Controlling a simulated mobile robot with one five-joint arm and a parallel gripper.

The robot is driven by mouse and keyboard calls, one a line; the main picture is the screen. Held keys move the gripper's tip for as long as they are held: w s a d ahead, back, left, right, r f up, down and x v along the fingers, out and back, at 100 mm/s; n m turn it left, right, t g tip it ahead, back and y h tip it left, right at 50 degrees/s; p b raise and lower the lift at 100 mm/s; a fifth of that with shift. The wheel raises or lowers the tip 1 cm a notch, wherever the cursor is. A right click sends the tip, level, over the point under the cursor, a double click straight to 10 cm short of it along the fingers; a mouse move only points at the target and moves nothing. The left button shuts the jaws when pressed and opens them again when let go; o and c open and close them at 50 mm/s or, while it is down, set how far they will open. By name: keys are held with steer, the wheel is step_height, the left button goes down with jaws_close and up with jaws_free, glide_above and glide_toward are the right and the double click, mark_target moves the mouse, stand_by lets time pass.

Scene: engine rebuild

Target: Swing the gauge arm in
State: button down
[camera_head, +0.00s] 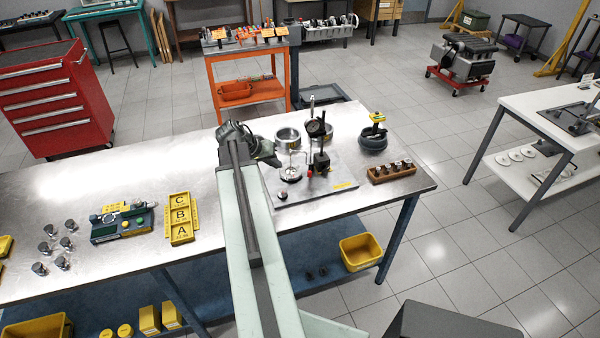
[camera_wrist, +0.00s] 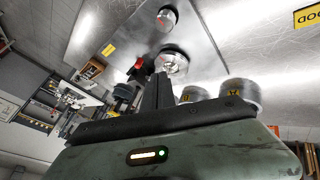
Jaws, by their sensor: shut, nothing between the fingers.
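The gauge fixture stands on a grey base plate (camera_head: 325,187) on the steel bench. My gripper (camera_wrist: 158,80) is shut and empty, beside the red part (camera_wrist: 135,70). In the head view my wrist hides most of the gripper, left of the fixture.
A dark pot (camera_head: 373,138) and a wooden block with small parts (camera_head: 391,173) are to the right. A metal knob (camera_head: 282,194) sits at the plate's front left.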

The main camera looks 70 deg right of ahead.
mark_target(294, 176)
steer(key=b+x, duration=0.9)
steer(key=x, duration=0.1)
steer(key=shift+s+f, duration=0.1)
steer(key=shift+f, duration=0.3)
steer(key=s, duration=0.1)
steer(key=s+d+p, duration=0.1)
steer(key=shift+s+r, duration=0.3)
steer(key=shift+r, duration=0.1)
steer(key=shift+s+d, duration=0.25)
steer(key=shift+s, duration=0.4)
